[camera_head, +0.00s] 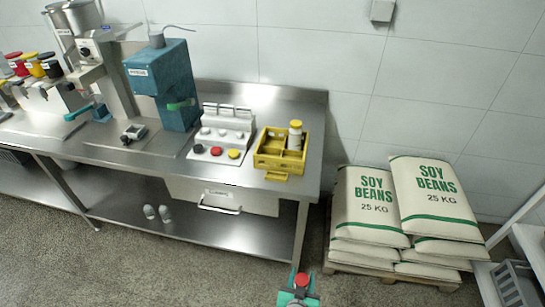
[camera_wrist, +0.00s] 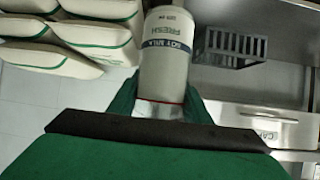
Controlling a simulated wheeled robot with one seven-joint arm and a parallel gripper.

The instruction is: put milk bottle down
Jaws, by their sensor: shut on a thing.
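A white milk bottle (camera_wrist: 167,60) labelled "FRESH SOY MILK" is held between the green fingers of my gripper (camera_wrist: 158,106) in the wrist view. In the head view its red cap (camera_head: 302,279) shows at the bottom edge, with my teal gripper (camera_head: 298,297) around it; the bottle's body is mostly hidden there. The bottle is in front of the steel table (camera_head: 110,153), apart from it. A yellow crate (camera_head: 274,165) stands on the table's right end and holds a bottle with a yellow cap (camera_head: 295,133).
Stacked soy bean sacks (camera_head: 372,205) lie on a pallet right of the table. A white shelf (camera_head: 528,240) with a grey basket (camera_head: 515,283) stands at the far right. A button panel (camera_head: 221,134) and blue machine (camera_head: 163,83) stand left of the crate. Floor in front is clear.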

